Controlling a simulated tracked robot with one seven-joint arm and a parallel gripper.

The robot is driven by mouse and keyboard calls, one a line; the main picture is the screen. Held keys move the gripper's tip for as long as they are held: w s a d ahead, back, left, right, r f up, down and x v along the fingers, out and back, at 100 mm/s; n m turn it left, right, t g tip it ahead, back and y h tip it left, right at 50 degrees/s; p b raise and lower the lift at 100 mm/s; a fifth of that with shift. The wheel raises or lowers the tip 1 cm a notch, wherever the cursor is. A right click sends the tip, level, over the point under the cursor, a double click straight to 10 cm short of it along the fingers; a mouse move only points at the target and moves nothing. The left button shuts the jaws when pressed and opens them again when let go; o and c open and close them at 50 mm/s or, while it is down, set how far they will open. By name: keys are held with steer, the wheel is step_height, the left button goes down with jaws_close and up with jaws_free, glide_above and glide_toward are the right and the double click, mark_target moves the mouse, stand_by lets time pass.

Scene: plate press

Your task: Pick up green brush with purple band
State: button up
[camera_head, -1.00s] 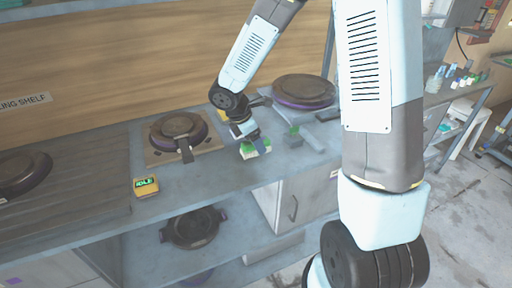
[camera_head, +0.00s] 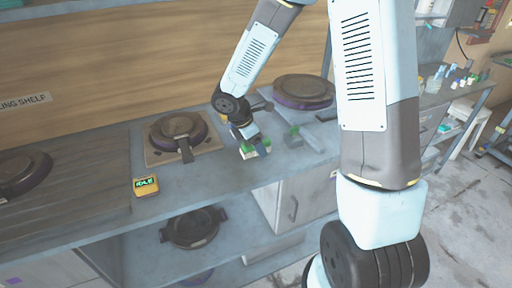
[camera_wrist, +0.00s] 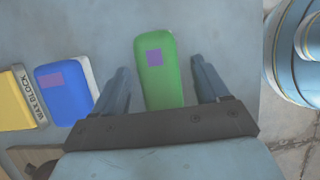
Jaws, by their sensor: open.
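The green brush (camera_wrist: 158,70) with a purple patch lies on the grey worktop in the wrist view. My gripper (camera_wrist: 160,66) is open, with one finger on each side of the brush and a visible gap on both sides. The brush's near end is hidden behind the gripper body. In the head view my gripper (camera_head: 250,143) is low over the bench, right of the middle press plate, with green and white pieces showing around its tip. I cannot tell there which green piece is the brush.
The worktop edge is to the right. Round plates (camera_head: 176,130) (camera_head: 303,88) and a yellow IDLE display box (camera_head: 146,187) stand on the bench.

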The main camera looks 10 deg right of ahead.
steer(key=c, duration=1.1)
steer(key=r, duration=0.4)
steer(key=shift+s+r, duration=0.15)
steer(key=shift+s, duration=0.1)
steer(key=shift+s+d+r, duration=0.4)
steer(key=shift+s+r, duration=1.15)
steer(key=shift+s, duration=0.65)
steer(key=shift+s+d+r, duration=0.45)
steer(key=shift+s+r, duration=1.05)
steer(key=shift+s, duration=0.75)
steer(key=shift+s+d+r, duration=0.4)
steer(key=shift+s+r, duration=1.15)
steer(key=shift+s, duration=0.65)
